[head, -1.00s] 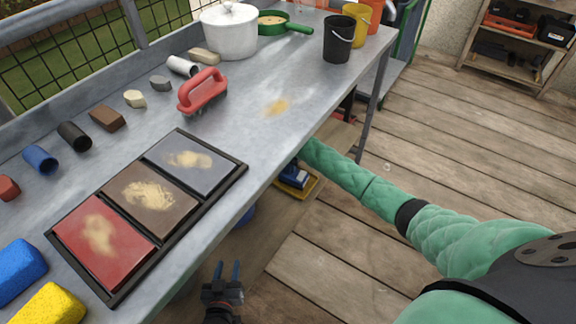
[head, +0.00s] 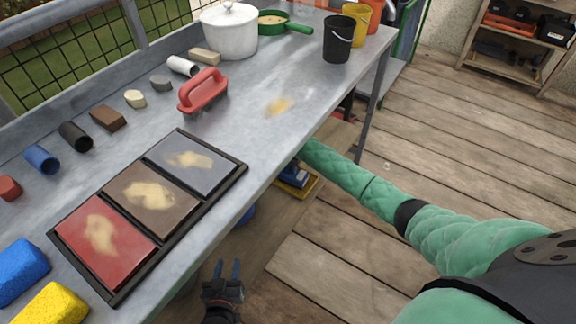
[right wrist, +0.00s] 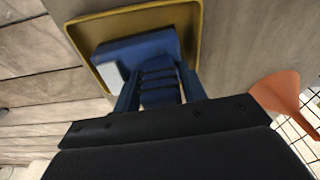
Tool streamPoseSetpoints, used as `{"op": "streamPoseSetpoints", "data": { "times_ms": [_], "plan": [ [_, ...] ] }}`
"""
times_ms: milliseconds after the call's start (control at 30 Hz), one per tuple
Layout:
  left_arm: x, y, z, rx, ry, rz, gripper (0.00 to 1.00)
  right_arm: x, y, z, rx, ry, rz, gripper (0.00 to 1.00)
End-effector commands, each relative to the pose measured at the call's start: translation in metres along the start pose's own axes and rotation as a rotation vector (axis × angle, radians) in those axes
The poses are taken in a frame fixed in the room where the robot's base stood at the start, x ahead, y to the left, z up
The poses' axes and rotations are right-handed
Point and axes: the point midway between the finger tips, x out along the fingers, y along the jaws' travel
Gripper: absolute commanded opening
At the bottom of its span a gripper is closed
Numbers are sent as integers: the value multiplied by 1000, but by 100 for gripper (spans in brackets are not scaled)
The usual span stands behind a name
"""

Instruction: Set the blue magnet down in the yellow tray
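The blue magnet (right wrist: 140,52) has a blue block with a pale end and a ridged grip. It overlaps the yellow tray (right wrist: 197,30) in the right wrist view; I cannot tell whether it touches the tray's floor. My right gripper (right wrist: 162,85) has its blue fingers on both sides of the ridged grip, seemingly against it. In the head view the magnet (head: 294,177) and tray (head: 307,190) show below the bench edge, on a lower wooden shelf, partly hidden by the bench and my right arm. My left gripper (head: 227,272) is open and empty in front of the bench.
The grey bench (head: 250,125) stands above the shelf and carries a tile frame (head: 240,172), a red brush (head: 203,92), sponges and buckets. An orange cone-shaped thing (right wrist: 277,95) is right of the gripper in the wrist view. The wooden floor right of the bench is clear.

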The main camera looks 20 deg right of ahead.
Motion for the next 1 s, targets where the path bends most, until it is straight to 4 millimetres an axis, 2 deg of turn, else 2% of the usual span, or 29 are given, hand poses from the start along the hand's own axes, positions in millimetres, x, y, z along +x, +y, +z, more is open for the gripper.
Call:
{"op": "streamPoseSetpoints", "data": {
  "times_ms": [67,433,800,1000],
  "plan": [
    [0,0,0,0,0,0,36,0,0,0,0,0,-1,56],
    [0,0,-1,0,0,0,36,-6,-1,0,0,0,-2,56],
    [-2,2,-10,0,0,0,36,-58,-1,0,-1,1,-2,56],
    [-3,2,-12,0,0,0,36,-76,0,0,0,0,-1,56]
  ]
}}
